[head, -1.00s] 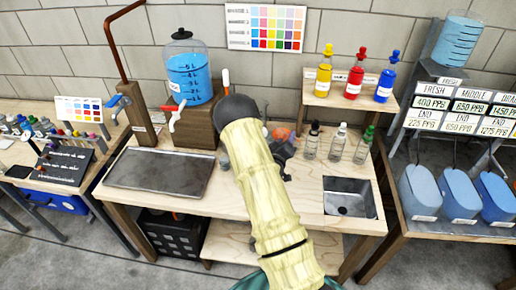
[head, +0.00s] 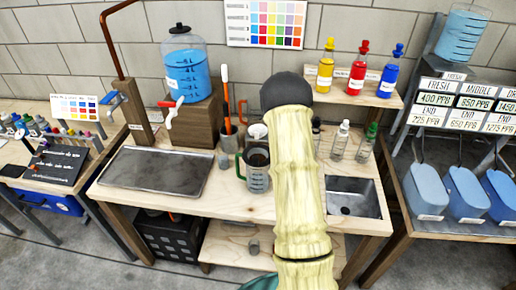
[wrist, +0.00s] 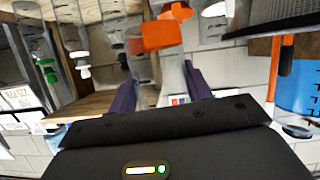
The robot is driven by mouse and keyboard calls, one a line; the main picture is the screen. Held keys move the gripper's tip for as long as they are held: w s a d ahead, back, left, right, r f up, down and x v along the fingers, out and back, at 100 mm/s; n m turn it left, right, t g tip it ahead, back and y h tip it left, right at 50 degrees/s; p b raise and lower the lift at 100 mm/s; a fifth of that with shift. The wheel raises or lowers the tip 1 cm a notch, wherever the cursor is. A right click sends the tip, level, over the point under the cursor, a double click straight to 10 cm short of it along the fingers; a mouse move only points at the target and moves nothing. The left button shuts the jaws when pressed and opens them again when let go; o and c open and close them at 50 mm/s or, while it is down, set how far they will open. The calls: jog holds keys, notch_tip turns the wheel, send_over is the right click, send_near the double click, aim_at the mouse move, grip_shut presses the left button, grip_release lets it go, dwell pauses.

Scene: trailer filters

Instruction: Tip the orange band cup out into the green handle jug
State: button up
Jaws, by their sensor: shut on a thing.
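The orange band cup (wrist: 160,36) is clear with a broad orange band, and it shows between my gripper's dark fingers in the wrist view. My gripper (wrist: 161,82) is shut on it. In the head view my own arm hides the gripper and the cup. The green handle jug (head: 257,176) is a clear vessel standing upright on the bench, just left of my arm, with its green handle on its left side. I cannot tell how much liquid the cup holds.
A blue water dispenser (head: 186,70) stands on a wooden block behind the jug. A brush holder (head: 228,138) and a white vessel (head: 258,131) are near the jug. Clear bottles (head: 340,140) stand right of my arm, beside the sink (head: 352,190). A metal tray (head: 155,171) lies left.

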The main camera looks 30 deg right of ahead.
jog(key=shift+d+m+y, duration=0.1)
jog(key=shift+m+y, duration=0.2)
notch_tip(320, 180, up, 5)
jog(key=shift+p, duration=1.15)
